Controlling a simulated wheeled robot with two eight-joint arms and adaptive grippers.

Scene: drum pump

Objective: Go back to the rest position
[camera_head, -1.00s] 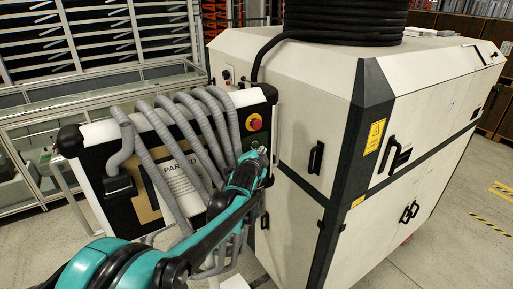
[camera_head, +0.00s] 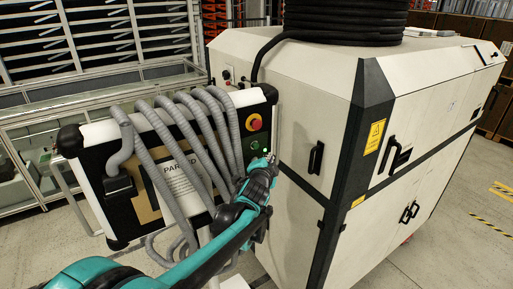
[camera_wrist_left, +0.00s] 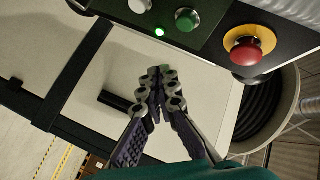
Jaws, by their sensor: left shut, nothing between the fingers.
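My left gripper (camera_head: 268,160) is in front of the lower right corner of the pump unit's panel (camera_head: 131,203), just below its buttons. In the left wrist view the left gripper (camera_wrist_left: 158,92) is shut and empty, its fingertips together. A green button (camera_wrist_left: 187,19) and a red emergency stop on a yellow ring (camera_wrist_left: 247,52) sit on the black control strip above the fingers. A small green lamp (camera_wrist_left: 159,32) is lit beside the green button. The fingertips appear apart from the buttons. My right gripper is not in view.
A large white cabinet with black edges (camera_head: 309,110) stands close on the right, with a black hose coil (camera_head: 345,18) on top. Grey ribbed hoses (camera_head: 190,130) loop over the panel. Metal racks stand behind on the left. Open floor (camera_head: 450,230) lies at the right.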

